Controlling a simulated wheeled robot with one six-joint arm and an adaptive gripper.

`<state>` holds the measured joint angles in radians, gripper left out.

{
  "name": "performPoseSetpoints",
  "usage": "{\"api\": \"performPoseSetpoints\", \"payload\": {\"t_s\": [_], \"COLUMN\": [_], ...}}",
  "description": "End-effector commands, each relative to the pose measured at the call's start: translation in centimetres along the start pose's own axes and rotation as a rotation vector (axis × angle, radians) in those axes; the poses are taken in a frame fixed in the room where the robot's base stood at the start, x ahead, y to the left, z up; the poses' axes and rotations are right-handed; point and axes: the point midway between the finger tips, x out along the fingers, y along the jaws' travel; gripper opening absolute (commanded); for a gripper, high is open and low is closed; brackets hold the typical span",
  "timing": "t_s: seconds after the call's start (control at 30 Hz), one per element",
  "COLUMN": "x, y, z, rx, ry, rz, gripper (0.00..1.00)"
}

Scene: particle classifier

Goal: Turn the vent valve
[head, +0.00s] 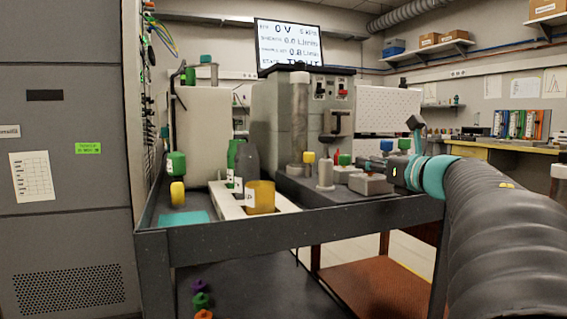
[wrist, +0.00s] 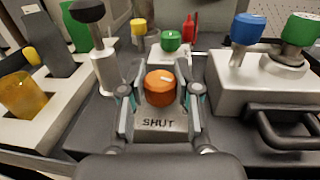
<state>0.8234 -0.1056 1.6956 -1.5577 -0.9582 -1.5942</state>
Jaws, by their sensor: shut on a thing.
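The vent valve appears to be the orange round knob (wrist: 160,87) with a pale pointer mark, above a plate lettered "SHUT" (wrist: 158,124) in the wrist view. My gripper (wrist: 160,93) has one finger on each side of the knob and is shut on it. The pale mark on the knob points to the right and slightly up. In the head view my arm comes in from the right, and my gripper (head: 398,172) is at the right end of the bench-top equipment. The orange knob cannot be made out there.
A black-topped post (wrist: 103,55) stands left of my gripper. Green (wrist: 171,40), yellow and red fittings stand behind the knob. A grey block with blue (wrist: 248,28) and green knobs and a dark handle (wrist: 290,130) is close on the right. An amber beaker (head: 261,197) sits in a white rack.

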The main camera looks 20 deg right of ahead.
Motion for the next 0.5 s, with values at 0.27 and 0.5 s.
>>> {"api": "performPoseSetpoints", "payload": {"t_s": [0.27, 0.5], "x": [0.09, 0.1], "y": [-0.28, -0.15], "z": [0.08, 0.14], "rx": [0.0, 0.0], "ry": [-0.002, -0.003], "rz": [0.21, 0.328], "gripper": [0.0, 0.0]}}
